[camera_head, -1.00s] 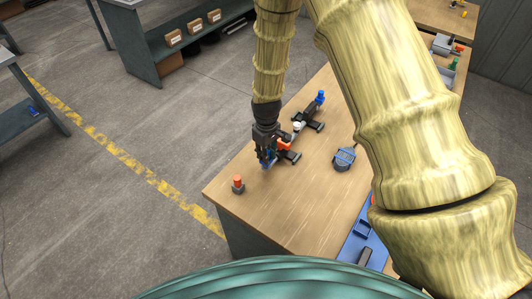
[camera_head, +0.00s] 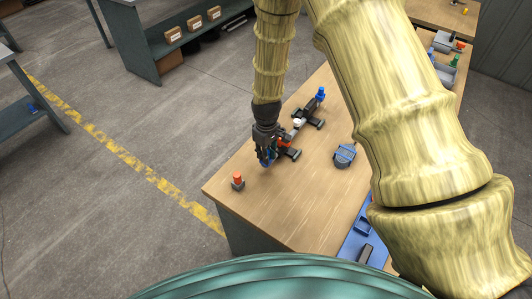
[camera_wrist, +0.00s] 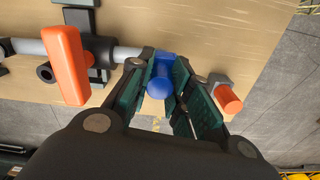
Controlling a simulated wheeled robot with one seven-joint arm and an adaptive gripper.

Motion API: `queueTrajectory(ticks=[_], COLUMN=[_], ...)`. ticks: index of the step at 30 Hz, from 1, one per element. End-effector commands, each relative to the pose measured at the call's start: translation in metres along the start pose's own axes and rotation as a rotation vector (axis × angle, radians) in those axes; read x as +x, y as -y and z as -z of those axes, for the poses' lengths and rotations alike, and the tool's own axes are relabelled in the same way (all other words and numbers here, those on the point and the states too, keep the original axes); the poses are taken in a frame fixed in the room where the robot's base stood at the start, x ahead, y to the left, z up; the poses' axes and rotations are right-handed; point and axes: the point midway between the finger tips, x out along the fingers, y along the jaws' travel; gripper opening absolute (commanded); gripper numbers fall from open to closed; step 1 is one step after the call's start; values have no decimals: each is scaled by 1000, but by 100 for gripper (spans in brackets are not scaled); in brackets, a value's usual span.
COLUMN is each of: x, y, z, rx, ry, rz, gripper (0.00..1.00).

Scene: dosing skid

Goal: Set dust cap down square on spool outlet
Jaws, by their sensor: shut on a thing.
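My gripper (camera_wrist: 158,92) is shut on the blue dust cap (camera_wrist: 160,78), which sits between the two green-padded fingers in the wrist view. In the head view my gripper (camera_head: 267,158) is low over the near end of the spool. The spool's grey pipe (camera_wrist: 125,53) runs in from the left and ends at or behind the left finger, beside the cap. I cannot tell whether cap and outlet touch, or whether the cap is square, as the finger hides the joint. An orange lever (camera_wrist: 67,65) stands across the spool, left of my gripper.
A small grey block with an orange top (camera_head: 237,182) stands near the table's left corner. A blue and grey device (camera_head: 345,154) lies to the right. A blue fitting (camera_head: 320,94) tops the spool's far end. A blue tray (camera_head: 363,232) lies at the front right. Bare wood lies between.

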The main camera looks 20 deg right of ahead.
Motion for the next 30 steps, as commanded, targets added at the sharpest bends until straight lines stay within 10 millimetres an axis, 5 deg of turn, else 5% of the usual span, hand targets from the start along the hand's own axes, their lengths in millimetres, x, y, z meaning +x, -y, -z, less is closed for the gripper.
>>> queueTrajectory(ticks=[4,5,9,21,30], x=[3,3,3,-1,-40], y=[0,0,0,0,0], z=[0,0,0,0,1], rx=[0,0,0,0,1], ry=[0,0,0,-1,-3], rz=[0,0,0,0,-1], gripper=[4,22,45,45,45])
